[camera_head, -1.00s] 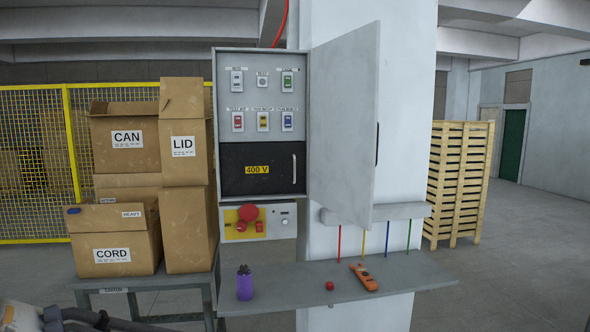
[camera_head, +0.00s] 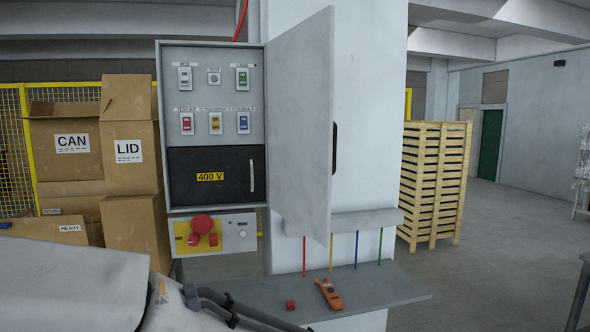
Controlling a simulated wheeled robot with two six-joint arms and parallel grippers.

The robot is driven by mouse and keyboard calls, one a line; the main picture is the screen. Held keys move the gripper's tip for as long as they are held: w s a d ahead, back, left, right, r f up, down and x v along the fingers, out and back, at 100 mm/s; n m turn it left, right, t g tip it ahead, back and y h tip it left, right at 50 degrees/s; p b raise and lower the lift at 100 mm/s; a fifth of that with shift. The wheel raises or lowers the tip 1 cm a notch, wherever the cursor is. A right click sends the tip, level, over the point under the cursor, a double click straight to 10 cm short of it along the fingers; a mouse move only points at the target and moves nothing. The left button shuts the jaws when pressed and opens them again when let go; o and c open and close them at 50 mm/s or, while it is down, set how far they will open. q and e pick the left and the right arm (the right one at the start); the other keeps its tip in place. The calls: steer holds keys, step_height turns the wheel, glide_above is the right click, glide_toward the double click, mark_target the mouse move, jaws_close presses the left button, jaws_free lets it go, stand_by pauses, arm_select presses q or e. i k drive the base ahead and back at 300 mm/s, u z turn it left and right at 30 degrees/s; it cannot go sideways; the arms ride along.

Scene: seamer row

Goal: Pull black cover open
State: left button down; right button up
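The black cover (camera_head: 215,188) is the lower panel inside the open grey electrical cabinet (camera_head: 213,60). It is closed, with a yellow "400 V" label at its middle and a pale vertical handle (camera_head: 252,176) at its right side. The cabinet's grey door (camera_head: 305,125) stands swung open to the right. My arm shows at the lower left, below and left of the cabinet, and nothing touches the cover. Neither gripper's fingers are in view.
A grey shelf (camera_head: 385,290) below the cabinet carries an orange tester (camera_head: 329,294) and a small red object (camera_head: 290,305). A red emergency button (camera_head: 202,223) sits under the cabinet. Cardboard boxes (camera_head: 130,185) stand at left, a pallet stack (camera_head: 435,180) at right.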

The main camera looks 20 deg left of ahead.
mark_target(209, 175)
steer(key=z, duration=0.05)
steer(key=i, duration=0.8)
steer(key=u, duration=0.75)
steer(key=i, duration=0.5)
steer(key=u, duration=0.55)
